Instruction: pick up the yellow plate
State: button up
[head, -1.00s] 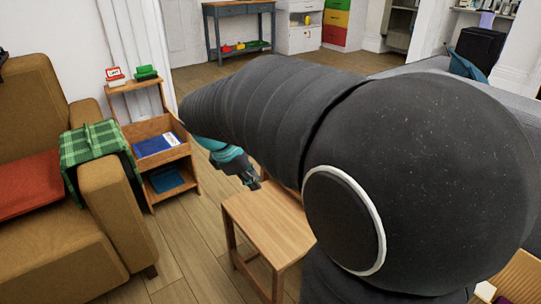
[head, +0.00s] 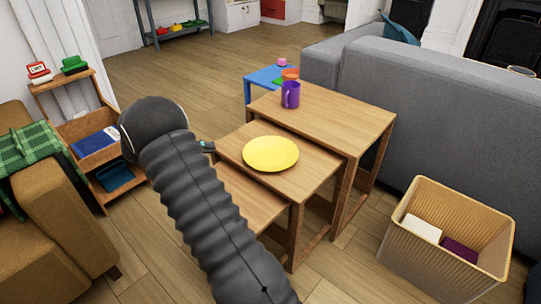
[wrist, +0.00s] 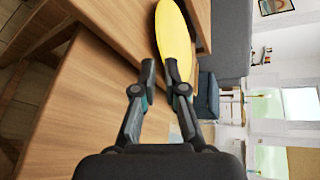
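The yellow plate (head: 270,154) lies flat on the middle one of three stepped wooden nesting tables (head: 318,178). In the wrist view the plate (wrist: 173,30) shows at the top, just beyond my fingertips, its near end partly behind the right finger. My gripper (wrist: 160,68) has a narrow gap between its fingertips, with nothing held in it. In the head view my gripper is mostly hidden behind my arm; only a small dark and teal part (head: 207,146) shows left of the plate.
A purple mug (head: 291,94) stands on the tallest table. Behind it is a small blue table (head: 262,76) with an orange bowl (head: 290,74). A grey sofa (head: 430,95) stands behind, a ribbed bin (head: 440,235) at right, a wooden shelf (head: 75,130) at left.

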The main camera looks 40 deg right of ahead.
jog(key=shift+n, duration=0.3)
jog(key=x, duration=0.9)
jog(key=shift+w+f, duration=0.25)
jog(key=shift+s+x, duration=0.15)
jog(key=shift+x, duration=1.15)
jog(key=shift+s+x, duration=0.15)
jog(key=shift+x, duration=1.15)
grip_shut()
jog(key=shift+r, duration=0.1)
